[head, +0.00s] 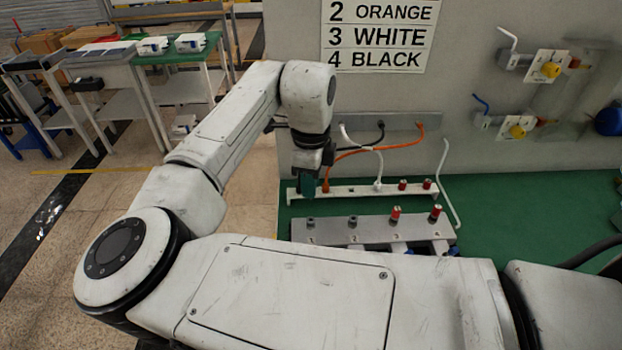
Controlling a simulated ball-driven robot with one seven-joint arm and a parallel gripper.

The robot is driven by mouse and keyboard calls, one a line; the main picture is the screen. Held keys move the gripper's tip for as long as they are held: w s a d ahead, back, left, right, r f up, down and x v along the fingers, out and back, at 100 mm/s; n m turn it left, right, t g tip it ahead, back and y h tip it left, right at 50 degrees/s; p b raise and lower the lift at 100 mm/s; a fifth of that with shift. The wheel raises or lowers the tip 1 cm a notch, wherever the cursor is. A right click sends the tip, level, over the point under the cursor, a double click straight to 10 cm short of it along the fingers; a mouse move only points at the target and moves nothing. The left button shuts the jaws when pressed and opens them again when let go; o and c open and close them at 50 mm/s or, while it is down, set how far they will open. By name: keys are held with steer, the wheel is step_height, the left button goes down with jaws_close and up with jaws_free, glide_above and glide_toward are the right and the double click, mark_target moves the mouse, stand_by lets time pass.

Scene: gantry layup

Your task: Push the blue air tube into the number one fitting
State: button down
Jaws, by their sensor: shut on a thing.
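My gripper (310,178) hangs over the left end of the white rail, above and behind the number one fitting. It is shut, with a small dark blue-green piece at its fingertips, seemingly the blue air tube; the tube's run and free end are hidden. The number one fitting (311,222) is a dark, empty-looking socket at the left end of the grey numbered block (332,232). A gap shows between gripper and fitting.
Fitting two (353,221) is dark; red-topped fittings (395,213) stand to its right. The white rail (352,191) runs behind the block. Orange (360,149) and white (361,145) tubes arch over it. A loose white tube (444,185) bends at the right. Green bench (500,200) lies clear further right.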

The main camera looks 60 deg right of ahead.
steer(key=shift+f+b, duration=1.35)
steer(key=shift+f, duration=1.4)
steer(key=shift+p, duration=0.5)
steer(key=shift+f+b, duration=0.8)
steer(key=shift+f, duration=0.6)
steer(key=c, duration=1)
jaws_free()
steer(key=shift+o, duration=0.2)
step_height(320, 180, up, 11)
steer(key=shift+f+b, duration=0.1)
steer(key=shift+b, duration=0.3)
